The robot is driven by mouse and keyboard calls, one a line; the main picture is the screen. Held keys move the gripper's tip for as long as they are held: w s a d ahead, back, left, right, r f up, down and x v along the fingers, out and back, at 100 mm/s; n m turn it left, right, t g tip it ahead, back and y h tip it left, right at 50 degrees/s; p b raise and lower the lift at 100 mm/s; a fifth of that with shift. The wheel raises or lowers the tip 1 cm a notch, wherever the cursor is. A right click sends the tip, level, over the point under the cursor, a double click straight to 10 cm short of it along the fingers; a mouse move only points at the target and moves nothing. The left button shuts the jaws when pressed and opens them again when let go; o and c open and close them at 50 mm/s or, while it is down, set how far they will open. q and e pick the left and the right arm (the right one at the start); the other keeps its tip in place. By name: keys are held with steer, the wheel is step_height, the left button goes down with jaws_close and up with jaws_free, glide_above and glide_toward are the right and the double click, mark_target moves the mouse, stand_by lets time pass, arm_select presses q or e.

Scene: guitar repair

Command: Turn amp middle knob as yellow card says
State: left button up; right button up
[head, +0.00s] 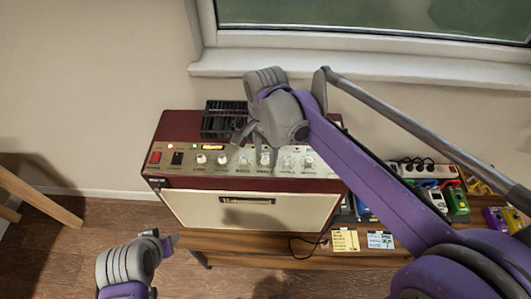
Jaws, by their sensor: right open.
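The amp (182,130) has a dark red case, a cream front and a panel with a row of pale knobs. The middle knob (266,158) is in the right half of that row, just below my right gripper (254,143). That gripper is open, with fingers pointing down over the panel; I cannot tell whether it touches a knob. The yellow card (345,241) lies on the wooden bench right of the amp; its writing is too small to read. My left gripper (168,240) is at the lower left, apart from the amp, its jaw opening unclear.
A dark slotted rack (220,120) sits on the amp top, left of my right gripper. A light blue card (380,240) lies next to the yellow one. Several coloured pedals (457,200) and a power strip (415,170) are at the right.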

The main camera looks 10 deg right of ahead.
jaws_close()
stand_by(0.3)
steer(key=shift+n, duration=0.3)
steer(key=n, duration=1.1)
steer(key=shift+n, duration=0.4)
steer(key=n, duration=0.5)
steer(key=shift+b, duration=0.3)
steer(key=n, duration=0.6)
steer(key=shift+n, duration=0.3)
